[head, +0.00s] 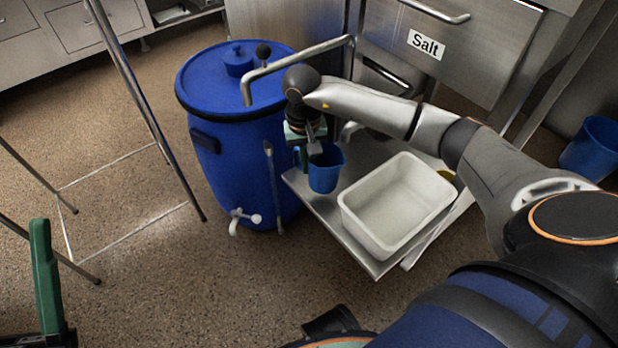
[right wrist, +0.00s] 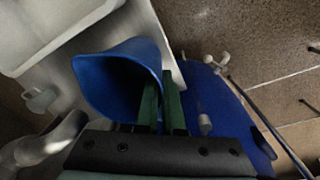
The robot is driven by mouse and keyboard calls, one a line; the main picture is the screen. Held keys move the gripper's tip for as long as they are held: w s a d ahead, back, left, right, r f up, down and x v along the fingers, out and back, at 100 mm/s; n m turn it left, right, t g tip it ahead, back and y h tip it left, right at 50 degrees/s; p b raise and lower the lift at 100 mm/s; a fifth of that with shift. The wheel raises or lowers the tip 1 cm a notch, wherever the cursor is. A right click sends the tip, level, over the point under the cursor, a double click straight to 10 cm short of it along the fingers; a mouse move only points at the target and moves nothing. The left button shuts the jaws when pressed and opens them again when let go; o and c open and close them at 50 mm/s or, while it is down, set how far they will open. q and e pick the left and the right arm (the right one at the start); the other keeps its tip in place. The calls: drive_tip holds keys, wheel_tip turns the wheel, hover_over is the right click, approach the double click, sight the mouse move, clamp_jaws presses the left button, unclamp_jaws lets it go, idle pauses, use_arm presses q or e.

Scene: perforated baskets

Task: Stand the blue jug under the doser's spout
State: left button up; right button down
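The blue jug (head: 326,172) is about upright at the left edge of the steel shelf; I cannot tell whether it touches the shelf. My right gripper (head: 311,148) is at the jug's left, handle side. In the right wrist view, the jug's open mouth (right wrist: 118,80) shows beside the close-set green fingers (right wrist: 162,108), which appear shut on its handle; the grip is partly hidden. The steel doser (head: 470,50) is labelled Salt. Its bent spout (head: 349,130) is partly behind my right arm, right of and behind the jug. My left gripper (head: 45,280) shows only a green finger at lower left.
A white tub (head: 395,212) fills much of the shelf (head: 325,208). A blue bin (head: 594,150) stands at right.

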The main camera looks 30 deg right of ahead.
drive_tip(key=shift+f+b, duration=0.75)
drive_tip(key=shift+f, duration=1.7)
drive_tip(key=shift+f, duration=0.15)
drive_tip(key=c, duration=1.5)
unclamp_jaws()
drive_tip(key=o, duration=0.5)
drive_tip(key=shift+c, duration=0.2)
